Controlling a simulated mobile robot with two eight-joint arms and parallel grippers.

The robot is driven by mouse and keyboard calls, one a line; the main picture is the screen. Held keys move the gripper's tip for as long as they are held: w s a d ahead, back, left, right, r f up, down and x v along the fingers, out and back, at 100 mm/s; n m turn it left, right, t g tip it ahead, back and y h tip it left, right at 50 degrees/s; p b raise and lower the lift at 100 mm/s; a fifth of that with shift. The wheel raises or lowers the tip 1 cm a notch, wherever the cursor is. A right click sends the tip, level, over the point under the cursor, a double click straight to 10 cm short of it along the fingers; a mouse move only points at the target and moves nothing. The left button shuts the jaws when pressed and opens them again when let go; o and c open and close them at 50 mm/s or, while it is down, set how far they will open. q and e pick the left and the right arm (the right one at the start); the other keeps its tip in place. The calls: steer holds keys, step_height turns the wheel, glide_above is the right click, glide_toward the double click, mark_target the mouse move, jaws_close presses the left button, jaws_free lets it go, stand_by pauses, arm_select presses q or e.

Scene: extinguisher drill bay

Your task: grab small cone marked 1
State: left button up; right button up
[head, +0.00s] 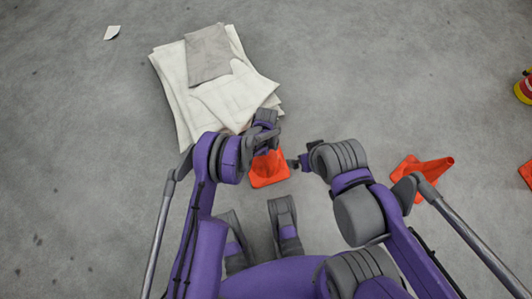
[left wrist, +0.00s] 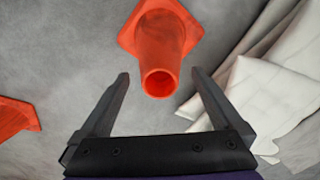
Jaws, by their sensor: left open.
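An orange cone (head: 268,170) stands on the floor in front of me, partly hidden by my left gripper (head: 264,128). In the left wrist view the orange cone (left wrist: 160,35) shows its open round top toward the camera. My left gripper (left wrist: 160,76) is open, with the cone's top between or just beyond its fingertips; contact cannot be told. No number is readable on any cone. My right gripper (head: 302,163) is just right of this cone, and its jaws are too small to judge. A second orange cone (head: 425,170) is at the right beside my right arm.
A stack of white sheets (head: 180,90) with a grey cloth (head: 208,54) on it lies behind the cone. Another orange object (head: 527,173) and a red and yellow object (head: 524,90) are cut by the right edge. Bare floor lies at upper right.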

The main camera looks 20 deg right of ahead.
arm_select(q)
steer(key=shift+f, duration=0.9)
steer(key=shift+c, duration=0.3)
jaws_close()
